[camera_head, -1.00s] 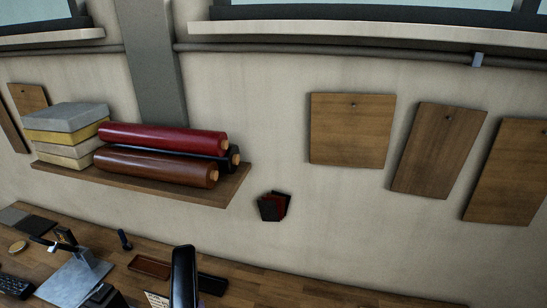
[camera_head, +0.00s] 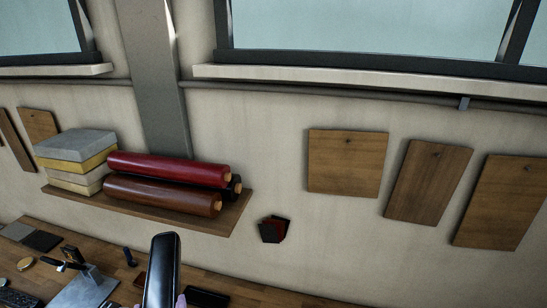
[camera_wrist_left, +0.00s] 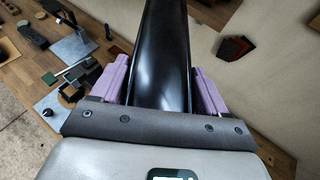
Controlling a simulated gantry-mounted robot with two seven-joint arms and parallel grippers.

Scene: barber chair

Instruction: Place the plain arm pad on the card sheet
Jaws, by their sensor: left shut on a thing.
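A long, smooth black arm pad (camera_head: 161,268) stands up at the bottom of the head view. It also fills the upper middle of the left wrist view (camera_wrist_left: 163,50). My left gripper (camera_wrist_left: 161,82) has its purple fingers on both sides of the pad and is shut on it. In the head view only a bit of a purple finger shows beside the pad's lower end. The pad's lower end is hidden by the gripper body in the wrist view. I cannot make out the card sheet in the current views. My right gripper is not in view.
A wooden bench (camera_head: 50,240) runs along the wall, with a metal-plated stand (camera_head: 84,287) and several small items. Above it, a shelf (camera_head: 150,207) holds foam blocks (camera_head: 75,145) and rolls (camera_head: 165,168). Wooden boards (camera_head: 347,162) hang on the wall at right.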

